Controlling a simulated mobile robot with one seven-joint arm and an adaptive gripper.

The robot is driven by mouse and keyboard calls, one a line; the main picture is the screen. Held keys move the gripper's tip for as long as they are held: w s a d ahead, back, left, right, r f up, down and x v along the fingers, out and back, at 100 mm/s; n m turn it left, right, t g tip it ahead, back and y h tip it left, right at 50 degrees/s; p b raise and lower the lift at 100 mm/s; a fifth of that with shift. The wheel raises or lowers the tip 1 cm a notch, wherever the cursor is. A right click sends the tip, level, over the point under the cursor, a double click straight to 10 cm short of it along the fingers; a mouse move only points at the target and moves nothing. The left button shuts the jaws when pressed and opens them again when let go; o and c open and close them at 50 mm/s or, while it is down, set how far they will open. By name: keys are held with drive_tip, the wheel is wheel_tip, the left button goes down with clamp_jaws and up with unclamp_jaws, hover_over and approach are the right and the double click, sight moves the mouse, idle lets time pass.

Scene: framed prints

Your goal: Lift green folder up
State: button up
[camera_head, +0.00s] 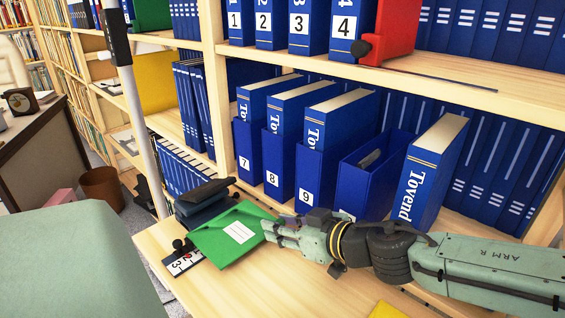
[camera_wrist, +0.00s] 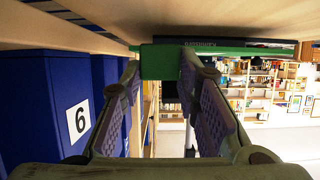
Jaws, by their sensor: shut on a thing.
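The green folder (camera_head: 218,238) with a white label shows in the head view at the front of the wooden shelf, tilted, its left part reaching over a numbered strip. My gripper (camera_head: 270,230) is at its right edge, shut on it. In the wrist view the green folder (camera_wrist: 160,63) is seen edge-on between the far ends of the fingers of my gripper (camera_wrist: 168,85). Whether the folder touches the shelf is hard to tell.
Blue numbered boxes (camera_head: 310,178) holding books stand behind my arm; box 6 (camera_wrist: 42,105) is close on the left in the wrist view. A dark object (camera_head: 203,200) lies just behind the folder. A white pole (camera_head: 140,120) rises at left. The shelf front (camera_head: 225,290) is clear.

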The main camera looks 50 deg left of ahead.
drive_tip(key=o, duration=1.2)
drive_tip(key=shift+o, duration=0.2)
drive_tip(key=v, duration=1.2)
drive_tip(key=shift+a, duration=0.1)
drive_tip(key=x, duration=1.1)
drive_tip(key=shift+a+f, duration=0.2)
drive_tip(key=shift+a, duration=0.15)
